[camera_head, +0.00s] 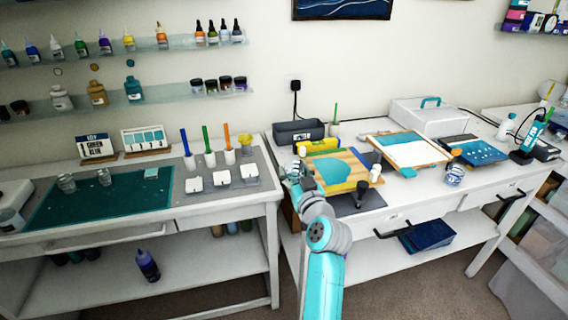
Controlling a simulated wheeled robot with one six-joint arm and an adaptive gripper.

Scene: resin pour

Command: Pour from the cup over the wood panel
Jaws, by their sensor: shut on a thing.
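The wood panel (359,164) lies on the right-hand workbench, with a teal patch (335,171) covering much of its left and middle part. Bare yellowish wood shows around the patch. My gripper (293,172) is at the panel's left edge, at the end of my teal and grey arm. It is shut on a small pale thing, which I take to be the cup. The cup is mostly hidden by the gripper and too small to make out, so I cannot tell its tilt. No stream is visible.
Behind are a yellow roll (318,145) and a dark bin (298,131). A second teal-and-white panel (408,150) lies to the right. A gap separates the left bench.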

